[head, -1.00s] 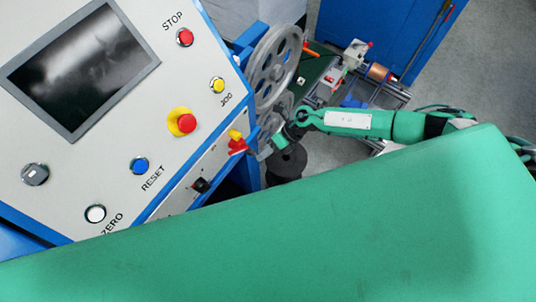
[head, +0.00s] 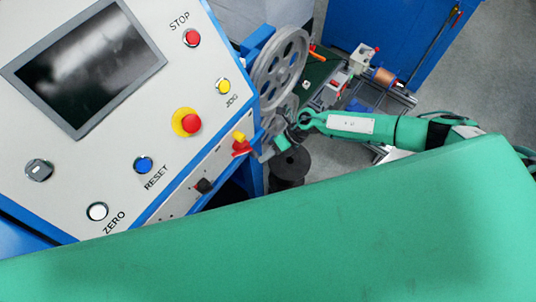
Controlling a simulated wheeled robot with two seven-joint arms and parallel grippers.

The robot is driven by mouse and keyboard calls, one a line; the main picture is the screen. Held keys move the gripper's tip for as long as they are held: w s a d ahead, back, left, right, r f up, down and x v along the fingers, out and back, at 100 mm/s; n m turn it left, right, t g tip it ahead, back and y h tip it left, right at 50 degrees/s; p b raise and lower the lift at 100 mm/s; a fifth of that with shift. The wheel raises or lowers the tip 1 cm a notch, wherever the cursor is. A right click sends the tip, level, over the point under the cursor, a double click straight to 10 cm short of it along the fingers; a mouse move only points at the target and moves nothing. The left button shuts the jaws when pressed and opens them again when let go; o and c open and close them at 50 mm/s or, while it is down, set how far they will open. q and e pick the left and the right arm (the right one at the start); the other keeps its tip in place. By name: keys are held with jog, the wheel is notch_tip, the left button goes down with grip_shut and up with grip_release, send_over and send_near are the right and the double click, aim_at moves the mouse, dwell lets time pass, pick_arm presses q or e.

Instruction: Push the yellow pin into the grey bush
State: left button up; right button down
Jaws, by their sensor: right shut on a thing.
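My right gripper (head: 279,142) is beside the grey pulleys at the side of the machine, below the large spoked pulley (head: 281,68). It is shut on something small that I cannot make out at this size. I cannot pick out the yellow pin with certainty, nor the grey bush; the gripper and pulleys crowd that spot. A smaller grey pulley (head: 284,108) sits just above the gripper. My left gripper is not in view.
The control panel with a dark screen (head: 90,68) fills the left. A red and yellow knob (head: 241,144) sticks out left of the gripper. A black spool (head: 289,166) stands below it. A blue cabinet (head: 385,45) stands behind. My own green arm covers the bottom.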

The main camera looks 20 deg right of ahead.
jog(key=shift+w+r, duration=0.1)
jog(key=shift+w, duration=0.05)
jog(key=c, duration=1.5)
grip_release()
jog(key=shift+a, duration=0.1)
jog(key=o, duration=0.5)
jog(key=shift+c, duration=0.2)
jog(key=shift+w+d+r+p, duration=0.2)
jog(key=shift+w+d+r, duration=0.1)
jog(key=shift+d+r, duration=0.2)
jog(key=shift+w+d+r+p, duration=0.2)
jog(key=shift+w+d+r, duration=0.15)
jog(key=shift+r, duration=0.2)
jog(key=d+r, duration=0.1)
jog(key=w+d+r, duration=0.2)
jog(key=r, duration=0.1)
jog(key=shift+w+d+r+p, duration=0.1)
jog(key=shift+w+d+p, duration=0.15)
jog(key=shift+p, duration=0.15)
